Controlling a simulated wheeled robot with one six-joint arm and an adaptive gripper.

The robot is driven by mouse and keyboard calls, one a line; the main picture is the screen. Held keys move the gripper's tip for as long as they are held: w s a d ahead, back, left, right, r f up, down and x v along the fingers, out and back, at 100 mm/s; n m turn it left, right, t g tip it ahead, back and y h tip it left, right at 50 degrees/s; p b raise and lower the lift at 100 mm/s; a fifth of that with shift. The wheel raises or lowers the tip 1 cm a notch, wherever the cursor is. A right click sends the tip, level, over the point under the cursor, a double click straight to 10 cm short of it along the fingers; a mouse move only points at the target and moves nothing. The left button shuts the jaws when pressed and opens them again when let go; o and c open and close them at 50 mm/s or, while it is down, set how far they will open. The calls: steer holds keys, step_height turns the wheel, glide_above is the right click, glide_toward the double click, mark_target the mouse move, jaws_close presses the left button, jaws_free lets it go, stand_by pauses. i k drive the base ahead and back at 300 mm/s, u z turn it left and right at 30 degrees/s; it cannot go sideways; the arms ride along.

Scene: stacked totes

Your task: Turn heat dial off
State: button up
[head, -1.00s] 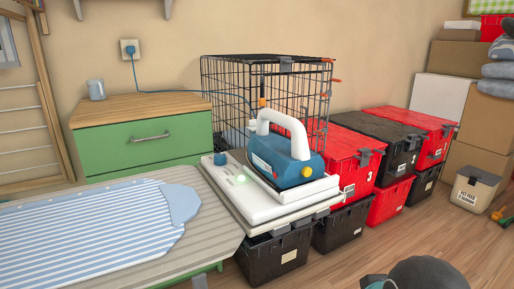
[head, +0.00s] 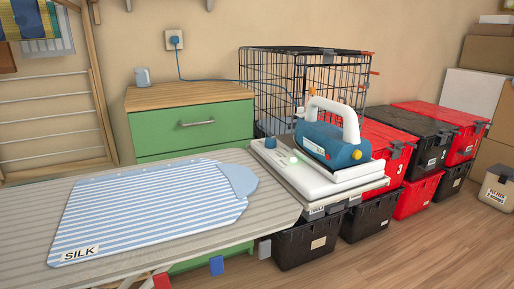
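A blue and white iron (head: 325,140) rests on a white base (head: 300,178) beside the ironing board. A blue round knob (head: 270,143) stands on the left part of the base, and a pale greenish light (head: 295,158) glows near it. A small yellow knob (head: 357,153) sits on the end of the iron. No marking shows which of these knobs is the heat dial, and no dial setting can be read. My gripper is not in view.
The ironing board (head: 265,222) holds a striped blue cloth with a label reading SILK. A green cabinet (head: 195,135), a wire cage (head: 262,80) and stacked black and red totes (head: 310,245) stand around the base. A blue cord runs to a wall socket (head: 175,40). Wooden floor is free at lower right.

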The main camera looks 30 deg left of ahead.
mark_target(270, 142)
steer(key=k, duration=0.25)
steer(key=u, duration=1)
